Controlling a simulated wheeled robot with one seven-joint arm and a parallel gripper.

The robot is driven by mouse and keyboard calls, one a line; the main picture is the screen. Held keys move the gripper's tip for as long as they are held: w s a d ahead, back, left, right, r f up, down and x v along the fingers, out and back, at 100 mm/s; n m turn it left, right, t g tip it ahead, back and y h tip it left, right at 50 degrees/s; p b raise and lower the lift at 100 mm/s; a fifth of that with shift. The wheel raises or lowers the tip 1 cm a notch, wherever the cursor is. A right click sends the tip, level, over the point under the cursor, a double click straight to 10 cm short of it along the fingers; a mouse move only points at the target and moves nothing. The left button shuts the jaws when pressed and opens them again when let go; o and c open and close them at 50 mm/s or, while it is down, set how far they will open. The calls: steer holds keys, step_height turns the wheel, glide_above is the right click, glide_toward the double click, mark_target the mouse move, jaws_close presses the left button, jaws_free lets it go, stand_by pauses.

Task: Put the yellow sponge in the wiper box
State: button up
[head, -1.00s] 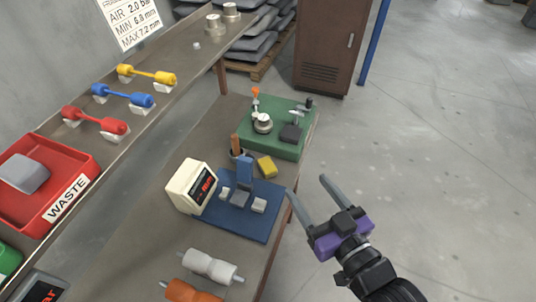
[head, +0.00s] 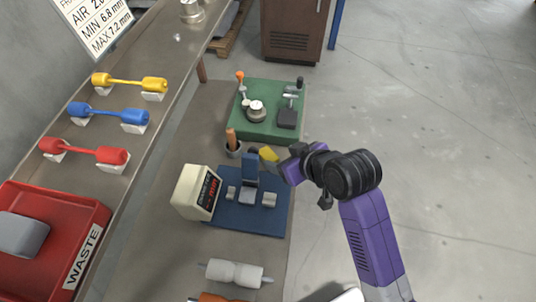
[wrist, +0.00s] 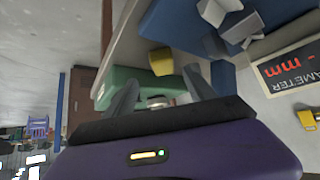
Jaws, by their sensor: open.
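The yellow sponge (head: 268,153) lies on the workbench between the blue fixture and the green plate, beside my gripper (head: 283,163). My wrist hides part of the gripper in the head view, and its fingertips are hard to make out there. In the wrist view, my gripper (wrist: 160,77) is open and empty. The sponge (wrist: 161,61) shows beyond the fingertips, in line with the gap between them. I cannot make out a box marked as the wiper box in either view.
A blue measuring fixture (head: 235,218) with a display box (head: 195,192) stands nearer. A green plate (head: 265,122) with a dial stands farther off. A cup (head: 234,150) holding an orange-brown handle is left of the sponge. A red waste bin (head: 95,215) sits on the left shelf.

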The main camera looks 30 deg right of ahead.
mark_target(270, 156)
steer(key=shift+a+p+x, duration=0.15)
steer(key=shift+p+x, duration=0.15)
steer(key=shift+x, duration=1.4)
steer(key=shift+a+p+x, duration=0.2)
steer(key=shift+p+x, duration=0.1)
steer(key=shift+x, duration=1.4)
steer(key=shift+s, duration=0.1)
jaws_close()
